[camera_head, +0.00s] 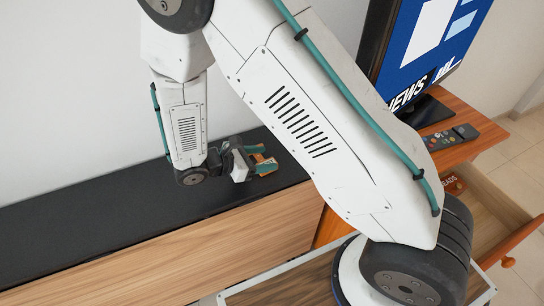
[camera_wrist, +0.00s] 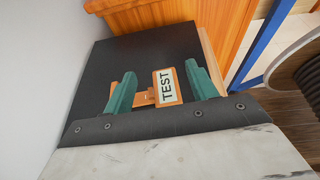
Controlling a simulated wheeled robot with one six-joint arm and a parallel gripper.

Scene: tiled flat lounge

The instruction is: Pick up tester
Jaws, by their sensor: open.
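The tester is an orange tool with a white label reading TEST. It lies on a black-topped surface. In the wrist view the tester (camera_wrist: 167,87) sits between the two green fingers of my gripper (camera_wrist: 162,90), with its label end near the right finger. The fingers are apart and I cannot tell that either touches it. In the head view my gripper (camera_head: 263,160) is low over the black top near its right end. There the tester is mostly hidden by the gripper.
The black top (camera_head: 90,208) is bare to the left, against a pale wall. To the right a wooden stand (camera_head: 470,148) holds a screen (camera_head: 425,40) and a remote control (camera_head: 450,138). An open drawer (camera_head: 485,205) juts out below. A wooden panel (camera_wrist: 180,25) rises beyond the black top.

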